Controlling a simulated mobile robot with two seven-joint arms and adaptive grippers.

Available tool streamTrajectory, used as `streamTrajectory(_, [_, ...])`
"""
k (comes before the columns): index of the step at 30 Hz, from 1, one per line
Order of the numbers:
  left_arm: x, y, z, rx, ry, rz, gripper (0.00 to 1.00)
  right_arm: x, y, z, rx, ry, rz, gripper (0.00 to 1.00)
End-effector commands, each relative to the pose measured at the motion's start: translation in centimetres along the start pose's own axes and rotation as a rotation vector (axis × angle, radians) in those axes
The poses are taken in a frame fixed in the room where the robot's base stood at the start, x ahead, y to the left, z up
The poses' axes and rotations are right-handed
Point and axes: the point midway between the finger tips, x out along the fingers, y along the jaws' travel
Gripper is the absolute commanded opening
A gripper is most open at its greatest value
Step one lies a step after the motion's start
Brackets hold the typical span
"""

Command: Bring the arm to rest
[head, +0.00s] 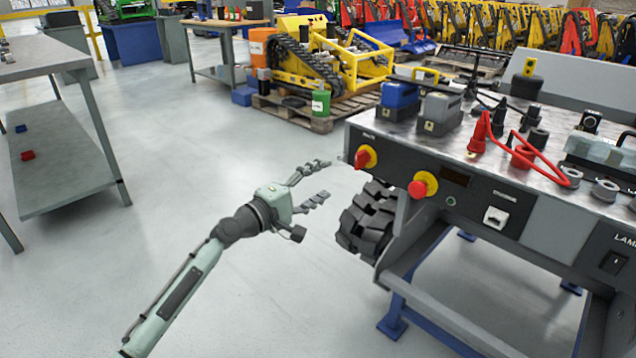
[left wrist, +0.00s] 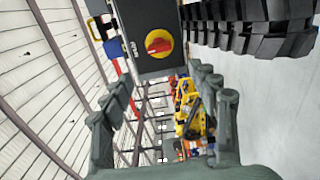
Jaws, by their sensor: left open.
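My left arm (head: 178,298) reaches in from the lower left of the head view. Its gripper (head: 322,181) is open and empty, in the air over the grey floor, just left of the tracked carrier's black track (head: 368,220). The two fingers point right, toward the carrier, and are apart from it. In the left wrist view the fingers (left wrist: 165,115) stand apart with nothing between them. Beyond them are the carrier's red and yellow rotary switch (left wrist: 158,43) and the black track (left wrist: 262,30). My right gripper is in neither view.
The carrier's panel has a red rotary switch (head: 363,157) and a red stop button (head: 419,188). Blue (head: 399,97) and grey (head: 440,112) blocks and a red cable (head: 522,150) are on top. A grey shelf table (head: 62,150) stands left. The floor between is clear.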

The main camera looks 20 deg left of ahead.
Motion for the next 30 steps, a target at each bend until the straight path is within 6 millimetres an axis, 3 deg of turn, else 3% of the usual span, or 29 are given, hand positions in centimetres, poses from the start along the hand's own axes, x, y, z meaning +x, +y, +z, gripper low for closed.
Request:
streamTrajectory(17, [-0.6,0.0,0.1,0.002,-0.001,-0.002,0.6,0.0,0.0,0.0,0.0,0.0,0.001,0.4])
streamTrajectory(20, [-0.8,-1.2,0.9,0.04,-0.015,-0.034,0.6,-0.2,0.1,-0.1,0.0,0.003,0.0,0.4])
streamTrajectory(23, [-1.9,-4.5,3.0,0.158,-0.056,-0.129,0.6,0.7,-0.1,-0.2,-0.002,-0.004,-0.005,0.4])
streamTrajectory(26, [-4.4,-9.9,6.2,0.354,-0.133,-0.288,0.6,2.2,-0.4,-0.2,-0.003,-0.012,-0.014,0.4])
streamTrajectory(30, [-10.4,-18.0,10.0,0.665,-0.286,-0.554,0.6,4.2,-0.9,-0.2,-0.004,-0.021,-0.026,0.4])
